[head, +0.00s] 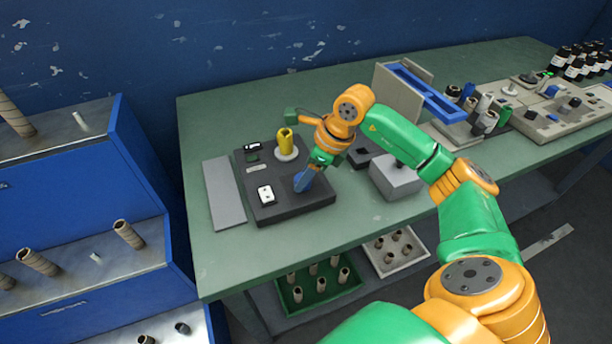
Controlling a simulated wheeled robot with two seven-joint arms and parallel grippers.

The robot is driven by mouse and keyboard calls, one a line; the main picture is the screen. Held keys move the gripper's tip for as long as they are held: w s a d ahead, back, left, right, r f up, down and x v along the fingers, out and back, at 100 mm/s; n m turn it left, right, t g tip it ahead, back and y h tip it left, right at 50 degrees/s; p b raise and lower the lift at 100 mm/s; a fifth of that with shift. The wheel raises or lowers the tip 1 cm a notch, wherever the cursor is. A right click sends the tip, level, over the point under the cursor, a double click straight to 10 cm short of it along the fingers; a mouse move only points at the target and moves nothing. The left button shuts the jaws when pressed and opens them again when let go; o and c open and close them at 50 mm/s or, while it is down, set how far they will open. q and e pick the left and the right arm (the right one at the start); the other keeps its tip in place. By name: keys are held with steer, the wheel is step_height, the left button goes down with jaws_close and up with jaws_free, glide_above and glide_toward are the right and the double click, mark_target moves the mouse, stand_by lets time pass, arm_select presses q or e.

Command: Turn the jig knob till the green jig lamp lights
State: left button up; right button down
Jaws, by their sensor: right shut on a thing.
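The jig is a dark base plate (290,211) on the green bench. It carries a yellow cylinder (288,142) on a white disc, a small black box (252,148) with a pale face, and a white two-hole block (266,194). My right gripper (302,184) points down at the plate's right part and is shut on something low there. The knob is not clearly visible; the fingers cover that spot. I cannot make out a lit green lamp on the jig. My left gripper is out of view.
A grey strip (223,193) lies left of the jig. A grey box (396,178) stands to its right, below my arm. Further right are an upright panel with a blue bar (430,92) and a control console (560,115). Blue racks (80,190) stand at left.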

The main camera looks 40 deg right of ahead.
steer(key=shift+w+n+g+y, duration=0.1)
steer(key=shift+n+g+y, duration=0.2)
steer(key=shift+n, duration=0.8)
steer(key=shift+c, duration=1.7)
jaws_free()
steer(key=v, duration=0.7)
steer(key=shift+w, duration=0.1)
